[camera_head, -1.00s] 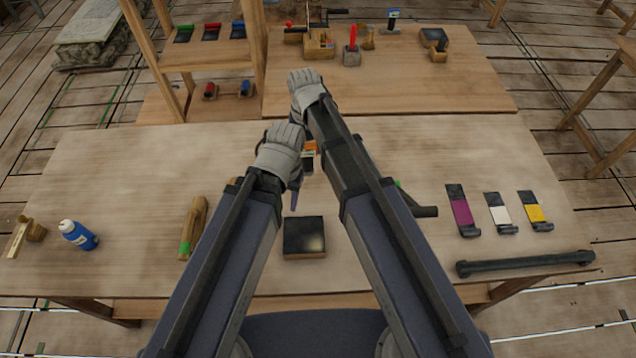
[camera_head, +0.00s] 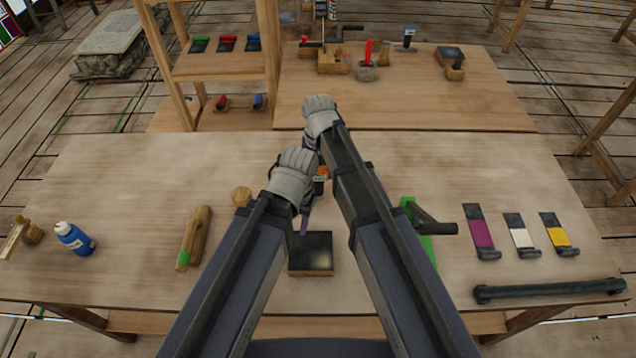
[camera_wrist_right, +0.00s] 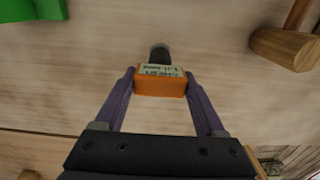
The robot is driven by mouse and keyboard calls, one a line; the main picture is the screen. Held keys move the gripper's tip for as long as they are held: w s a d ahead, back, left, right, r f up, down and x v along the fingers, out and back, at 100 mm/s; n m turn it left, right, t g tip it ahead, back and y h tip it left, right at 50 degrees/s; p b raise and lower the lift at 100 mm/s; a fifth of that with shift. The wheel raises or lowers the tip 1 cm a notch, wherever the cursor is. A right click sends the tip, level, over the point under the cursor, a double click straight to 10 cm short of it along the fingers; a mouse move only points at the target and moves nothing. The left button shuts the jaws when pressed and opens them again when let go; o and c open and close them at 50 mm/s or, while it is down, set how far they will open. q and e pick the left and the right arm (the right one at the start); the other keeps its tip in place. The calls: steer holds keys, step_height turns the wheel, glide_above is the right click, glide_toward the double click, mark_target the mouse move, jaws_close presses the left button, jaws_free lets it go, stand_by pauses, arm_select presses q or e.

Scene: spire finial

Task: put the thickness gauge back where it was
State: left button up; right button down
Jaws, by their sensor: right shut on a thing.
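The thickness gauge is a small orange body with a pale display and a dark round end; it shows in the right wrist view (camera_wrist_right: 160,84). The two purple fingers of my right gripper (camera_wrist_right: 161,92) are shut on its sides. In the head view only a bit of the orange gauge (camera_head: 321,172) shows between my two forearms, over the middle of the near table. My left gripper (camera_head: 304,218) is mostly hidden under its grey wrist; a purple finger shows, and its opening cannot be told. Whether the gauge touches the table is unclear.
The near table (camera_head: 120,180) holds a dark square block (camera_head: 311,254), a wooden tool (camera_head: 195,237), a blue bottle (camera_head: 75,238), a green item (camera_head: 418,245), a black bar (camera_head: 548,290) and coloured swatches (camera_head: 481,232). A wooden round end (camera_wrist_right: 287,49) lies near the gauge.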

mark_target(318, 179)
arm_select(q)
steer(key=shift+f+b, duration=1.8)
arm_select(e)
steer(key=shift+f, duration=1.8)
arm_select(q)
steer(key=shift+f, duration=0.15)
arm_select(e)
steer(key=shift+f, duration=0.15)
jaws_free()
step_height(318, 179, up, 12)
steer(key=p, duration=1.2)
steer(key=shift+r, duration=0.2)
arm_select(q)
step_height(318, 179, up, 12)
steer(key=shift+r, duration=0.2)
